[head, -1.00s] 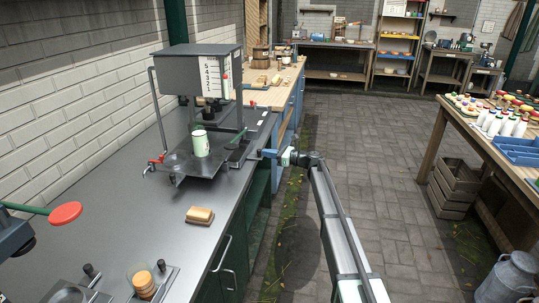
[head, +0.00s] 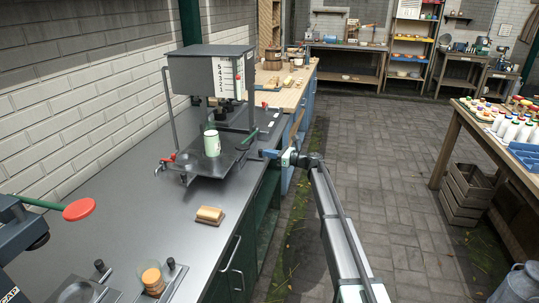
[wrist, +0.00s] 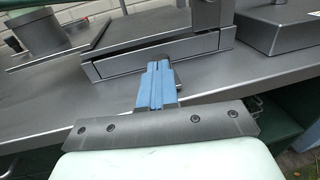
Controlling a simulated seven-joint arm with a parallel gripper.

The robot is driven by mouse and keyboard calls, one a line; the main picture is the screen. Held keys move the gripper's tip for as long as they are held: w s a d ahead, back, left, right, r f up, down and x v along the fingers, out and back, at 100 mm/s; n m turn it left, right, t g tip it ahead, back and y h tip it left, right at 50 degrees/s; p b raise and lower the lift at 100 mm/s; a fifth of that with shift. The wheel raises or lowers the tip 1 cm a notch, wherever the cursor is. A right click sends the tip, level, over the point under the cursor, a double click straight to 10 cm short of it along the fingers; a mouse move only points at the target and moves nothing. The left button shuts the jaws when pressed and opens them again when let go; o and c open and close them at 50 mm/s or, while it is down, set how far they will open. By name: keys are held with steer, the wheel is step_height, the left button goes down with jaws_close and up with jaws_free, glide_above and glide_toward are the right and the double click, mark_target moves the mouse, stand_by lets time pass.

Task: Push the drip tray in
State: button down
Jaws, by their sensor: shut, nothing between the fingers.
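The grey drip tray (wrist: 188,52) shows in the wrist view as a low, flat-fronted metal piece under the edge of a plate, with a dark gap along its top. My gripper (wrist: 158,67) is shut and empty, its blue fingers together against or just short of the tray's front face; I cannot tell if they touch. In the head view my gripper (head: 270,153) is at the right side of the grey machine (head: 212,72), low by its base. The tray is hard to make out there.
A pale green cup (head: 211,143) stands on the machine's plate, with a red-handled tap (head: 168,160) at its left. A brown-topped block (head: 209,215) lies on the grey counter (head: 140,200). A flat grey box (wrist: 280,28) sits right of the tray. The paved aisle is clear.

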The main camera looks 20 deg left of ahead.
steer(key=s+d, duration=0.2)
steer(key=d, duration=1.2)
steer(key=s+d+f+n+g+h, duration=0.1)
steer(key=s+d+f+n+h, duration=0.45)
steer(key=s+f, duration=0.5)
steer(key=s+d+f+n+g+h, duration=0.1)
steer(key=s+d+f+n+h, duration=0.3)
steer(key=s+d+f+n, duration=0.45)
steer(key=s+d+f+n+g+h, duration=0.1)
steer(key=s+d+f+n+h, duration=0.3)
steer(key=s+f, duration=0.75)
steer(key=s+d+f+g+h, duration=0.1)
steer(key=s+d+f, duration=0.3)
steer(key=s, duration=1)
steer(key=s+d+f+n+g+h, duration=0.1)
steer(key=s+d+f+g, duration=0.2)
steer(key=s+f, duration=0.5)
steer(key=s+d+f+g+h, duration=0.2)
steer(key=s+d+f, duration=0.3)
steer(key=s, duration=1.6)
steer(key=shift+d+f+n+g, duration=0.15)
steer(key=shift+f+n+g, duration=0.2)
steer(key=shift+f, duration=0.3)
